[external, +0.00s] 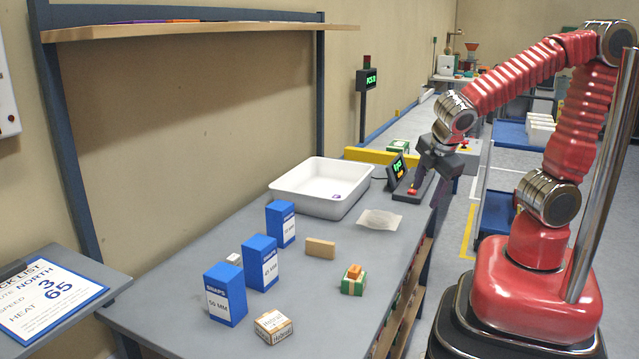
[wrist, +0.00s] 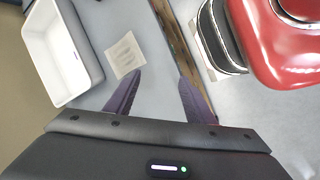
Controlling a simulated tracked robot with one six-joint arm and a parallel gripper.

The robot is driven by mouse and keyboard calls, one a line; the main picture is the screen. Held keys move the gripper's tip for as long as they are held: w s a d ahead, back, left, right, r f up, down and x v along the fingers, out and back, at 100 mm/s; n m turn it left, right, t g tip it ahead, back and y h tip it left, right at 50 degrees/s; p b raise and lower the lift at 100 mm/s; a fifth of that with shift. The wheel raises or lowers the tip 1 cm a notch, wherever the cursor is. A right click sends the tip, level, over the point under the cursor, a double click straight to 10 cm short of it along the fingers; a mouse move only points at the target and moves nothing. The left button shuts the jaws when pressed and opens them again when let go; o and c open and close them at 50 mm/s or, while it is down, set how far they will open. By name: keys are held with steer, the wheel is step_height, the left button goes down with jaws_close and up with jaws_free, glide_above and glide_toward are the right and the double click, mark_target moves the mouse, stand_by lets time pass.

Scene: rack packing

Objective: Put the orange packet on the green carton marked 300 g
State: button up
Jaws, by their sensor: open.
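A small orange packet (external: 355,271) rests on top of a green carton (external: 352,286) near the front right edge of the table. The carton has a pale label, too small to read. My gripper (external: 438,192) is raised over the far right end of the table, well away from the packet and carton. In the wrist view its two purple fingers (wrist: 152,100) are spread with nothing between them. The packet and carton do not show in that view.
A white tray (external: 283,187) and a white sheet (external: 380,220) lie near the back. A scale with a lit display (external: 398,168) stands by my gripper. Blue boxes (external: 226,293), a tan block (external: 320,247) and a small brown-and-white box (external: 273,326) stand left of the carton.

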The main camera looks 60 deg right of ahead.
steer(key=s+d+r+m+t+y, duration=0.3)
steer(key=d+r+m, duration=0.3)
steer(key=m, duration=0.4)
steer(key=shift+s+r+m+y, duration=0.15)
steer(key=shift+r+m+y, duration=0.3)
steer(key=shift+r, duration=0.25)
